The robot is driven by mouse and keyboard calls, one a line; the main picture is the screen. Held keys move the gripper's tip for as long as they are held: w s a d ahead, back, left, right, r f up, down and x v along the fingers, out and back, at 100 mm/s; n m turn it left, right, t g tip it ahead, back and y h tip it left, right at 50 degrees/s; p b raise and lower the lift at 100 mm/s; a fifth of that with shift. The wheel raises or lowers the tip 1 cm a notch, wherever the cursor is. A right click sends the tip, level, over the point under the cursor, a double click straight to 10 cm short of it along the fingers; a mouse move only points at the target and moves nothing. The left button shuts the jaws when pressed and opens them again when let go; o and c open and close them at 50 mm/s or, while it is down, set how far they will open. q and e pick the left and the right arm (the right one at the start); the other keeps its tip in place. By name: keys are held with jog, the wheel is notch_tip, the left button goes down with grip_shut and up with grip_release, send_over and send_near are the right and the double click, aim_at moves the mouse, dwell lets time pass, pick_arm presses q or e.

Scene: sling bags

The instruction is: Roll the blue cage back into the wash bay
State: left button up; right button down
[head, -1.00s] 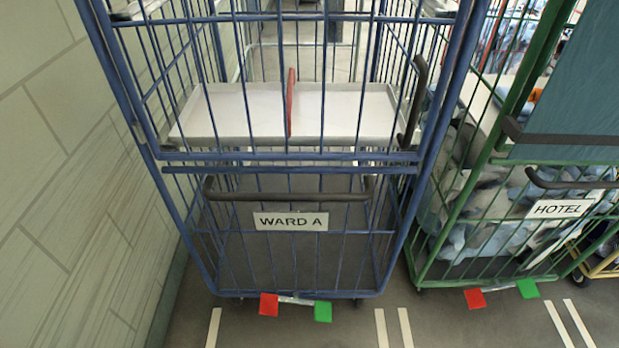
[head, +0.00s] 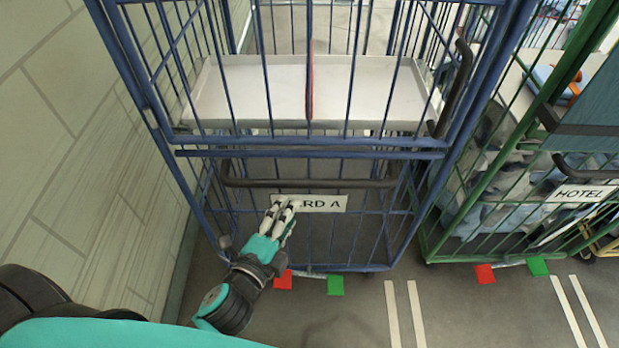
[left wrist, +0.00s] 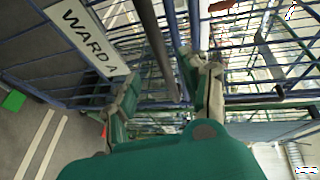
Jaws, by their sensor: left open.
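The blue cage (head: 300,154), with a "WARD A" sign (head: 322,204), stands upright in front of me beside the left wall. It holds a pale shelf (head: 240,95) and looks empty. A dark horizontal handle (head: 345,183) runs across its front above the sign. My left gripper (head: 284,207) is open in front of the sign, covering its left part, just below the handle. In the left wrist view, the handle (left wrist: 152,45) passes between the open fingers (left wrist: 168,80); I cannot tell whether they touch it. My right gripper is not in view. The wash bay cannot be identified.
A green cage (head: 480,200) marked "HOTEL", full of grey-blue cloth, stands close on the right. A tiled wall (head: 80,150) runs close on the left. Red (head: 283,280) and green (head: 335,285) pedals sit at the blue cage's foot. Floor with white lines (head: 403,310) is clear in front.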

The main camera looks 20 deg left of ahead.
aim_at(309, 184)
pick_arm(q)
jog(key=p+x, duration=0.1)
jog(key=x, duration=1)
jog(key=shift+w+f, duration=0.1)
jog(key=shift+w, duration=0.2)
jog(key=shift+c, duration=0.3)
grip_shut()
